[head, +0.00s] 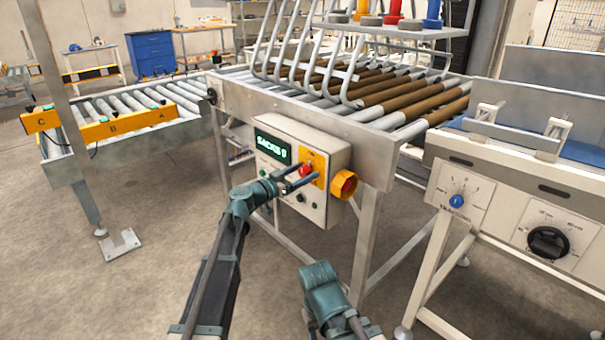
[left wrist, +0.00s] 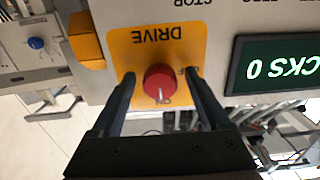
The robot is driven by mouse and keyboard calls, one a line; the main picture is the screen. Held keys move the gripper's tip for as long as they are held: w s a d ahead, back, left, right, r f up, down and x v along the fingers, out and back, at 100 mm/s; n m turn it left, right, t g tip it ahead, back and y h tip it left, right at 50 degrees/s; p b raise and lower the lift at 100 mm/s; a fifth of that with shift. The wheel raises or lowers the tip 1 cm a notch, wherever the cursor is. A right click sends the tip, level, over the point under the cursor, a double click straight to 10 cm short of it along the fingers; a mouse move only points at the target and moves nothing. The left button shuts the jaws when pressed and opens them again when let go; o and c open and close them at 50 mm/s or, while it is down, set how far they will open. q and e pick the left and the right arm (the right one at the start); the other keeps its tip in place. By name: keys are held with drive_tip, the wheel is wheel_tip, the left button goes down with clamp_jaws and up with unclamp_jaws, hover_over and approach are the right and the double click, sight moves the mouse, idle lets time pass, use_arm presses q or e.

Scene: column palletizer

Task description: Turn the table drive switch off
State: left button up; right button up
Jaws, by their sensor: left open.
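The table drive switch is a red knob (left wrist: 160,83) on a yellow plate (left wrist: 135,50) marked DRIVE, upside down in the left wrist view. Its white pointer line points down in that view, toward a small label that seems to read ON. Another label at the knob's right is partly hidden by a finger. In the head view the red knob (head: 306,170) is on the front of the control box (head: 312,208). My left gripper (left wrist: 160,75) is open, with one finger on each side of the knob; contact cannot be told. It also shows in the head view (head: 313,172). My right gripper's fingers are not visible.
A green display (head: 271,147) is beside the yellow plate. An orange-red button on a yellow housing (head: 344,184) sticks out at the box's right side. The roller table (head: 370,135) is above. A panel with a blue knob (head: 456,201) stands at the right.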

use_arm(q)
clamp_jaws()
idle(0.4)
drive_tip(key=shift+n, duration=0.3)
drive_tip(key=n, duration=0.3)
drive_tip(key=shift+n, duration=0.4)
drive_tip(key=n, duration=0.9)
drive_tip(key=shift+n, duration=2.2)
